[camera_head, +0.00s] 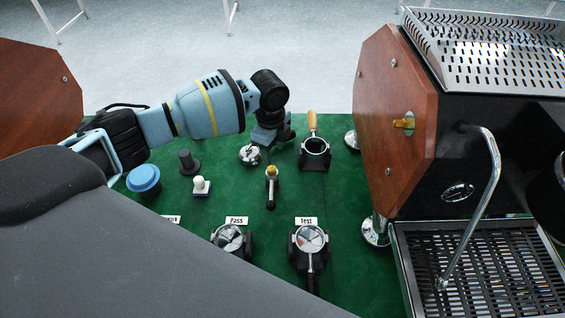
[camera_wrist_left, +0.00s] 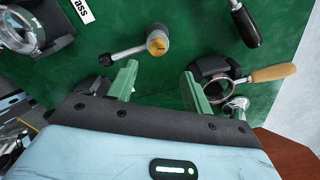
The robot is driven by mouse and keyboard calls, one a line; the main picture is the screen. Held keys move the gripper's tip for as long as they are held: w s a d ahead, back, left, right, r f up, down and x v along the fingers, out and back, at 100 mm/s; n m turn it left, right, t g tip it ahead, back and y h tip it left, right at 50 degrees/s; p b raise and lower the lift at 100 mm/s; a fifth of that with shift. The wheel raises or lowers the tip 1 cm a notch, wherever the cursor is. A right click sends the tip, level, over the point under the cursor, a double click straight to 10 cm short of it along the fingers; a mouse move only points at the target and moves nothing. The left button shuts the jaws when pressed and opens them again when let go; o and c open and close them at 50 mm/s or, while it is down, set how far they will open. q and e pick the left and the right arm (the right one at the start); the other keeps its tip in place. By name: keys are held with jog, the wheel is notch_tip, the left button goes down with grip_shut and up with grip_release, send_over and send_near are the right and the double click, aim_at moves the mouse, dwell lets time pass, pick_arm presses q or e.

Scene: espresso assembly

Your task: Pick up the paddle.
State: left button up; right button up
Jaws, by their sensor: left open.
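The paddle (camera_head: 270,187) lies on the green mat in the head view, with a brass-coloured round end and a slim dark handle pointing toward the label side. In the left wrist view the paddle (camera_wrist_left: 157,42) shows its brass end, a silver shaft and a black grip. My left gripper (camera_head: 273,137) is behind the paddle in the head view. In the left wrist view the left gripper (camera_wrist_left: 158,82) is open with two green fingers and nothing between them. The paddle is in front of the fingertips, apart from them. My right gripper is not seen.
A wooden-handled portafilter (camera_head: 315,148) sits in a black holder to the right. A silver piece (camera_head: 250,154) stands near the gripper. The espresso machine (camera_head: 395,150) fills the right side. Two portafilters (camera_head: 232,238) (camera_head: 310,238) stand by the labels. Clear mat surrounds the paddle.

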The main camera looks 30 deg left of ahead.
aim_at(272, 169)
pick_arm(q)
jog(key=shift+a+r, duration=0.15)
jog(key=shift+a, duration=0.1)
jog(key=shift+r, duration=0.1)
jog(key=shift+s+f, duration=0.2)
jog(key=shift+f, duration=3.65)
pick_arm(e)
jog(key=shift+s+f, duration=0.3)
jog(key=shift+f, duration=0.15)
pick_arm(q)
grip_shut()
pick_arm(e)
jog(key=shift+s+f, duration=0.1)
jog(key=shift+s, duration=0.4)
